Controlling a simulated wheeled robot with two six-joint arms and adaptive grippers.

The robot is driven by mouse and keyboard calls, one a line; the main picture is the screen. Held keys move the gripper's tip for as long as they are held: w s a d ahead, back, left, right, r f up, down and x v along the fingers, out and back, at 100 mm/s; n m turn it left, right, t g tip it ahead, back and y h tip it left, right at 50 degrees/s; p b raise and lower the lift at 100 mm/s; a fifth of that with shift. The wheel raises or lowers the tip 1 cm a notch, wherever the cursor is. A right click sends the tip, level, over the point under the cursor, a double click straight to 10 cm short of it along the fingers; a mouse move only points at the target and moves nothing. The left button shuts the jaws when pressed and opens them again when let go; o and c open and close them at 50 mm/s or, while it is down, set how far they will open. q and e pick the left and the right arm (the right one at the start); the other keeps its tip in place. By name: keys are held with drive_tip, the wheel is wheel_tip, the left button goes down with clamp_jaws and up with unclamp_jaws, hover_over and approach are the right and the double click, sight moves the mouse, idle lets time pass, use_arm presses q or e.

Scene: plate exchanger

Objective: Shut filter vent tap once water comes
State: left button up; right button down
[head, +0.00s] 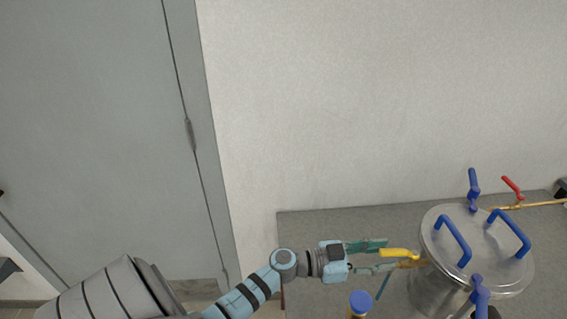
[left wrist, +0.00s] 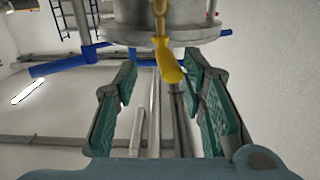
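The filter is a steel vessel (head: 440,285) with a round lid and blue handles, at the lower right of the head view. A tap with a yellow lever (head: 398,253) and brass body sticks out from its left side; I take it as the vent tap. My left gripper (head: 378,257) is open, its teal fingers reaching toward the lever. In the left wrist view the yellow lever (left wrist: 168,62) lies between the open fingers (left wrist: 160,82), nearer the right one; firm contact cannot be seen. I cannot make out any water at the tap. My right gripper is not in view.
Blue clamp levers (head: 473,182) stand around the lid. A red-handled tap (head: 512,187) on a brass pipe is behind it. A blue cap (head: 360,302) stands in front of my left gripper. The grey bench (head: 310,227) is clear at its back left; the wall is behind.

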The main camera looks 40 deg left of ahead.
use_arm(q)
drive_tip(key=b+v, duration=0.1)
drive_tip(key=v, duration=1)
drive_tip(key=w+a+f+n+t+y, duration=0.25)
drive_tip(key=a+n+y, duration=0.35)
drive_tip(key=y, duration=0.3)
drive_tip(key=s+a+f+n+g+y+b, duration=0.1)
drive_tip(key=s+a+f+n+g+y, duration=0.1)
drive_tip(key=s+f+g+y, duration=0.3)
drive_tip(key=s+f+g, duration=0.1)
drive_tip(key=s+f, duration=0.2)
drive_tip(key=f, duration=0.3)
drive_tip(key=shift+s+a+n+y, duration=0.25)
drive_tip(key=shift+a+n+y, duration=0.05)
drive_tip(key=shift+n, duration=0.1)
drive_tip(key=shift+f+g, duration=0.15)
drive_tip(key=shift+g, duration=0.1)
drive_tip(key=shift+c, duration=0.5)
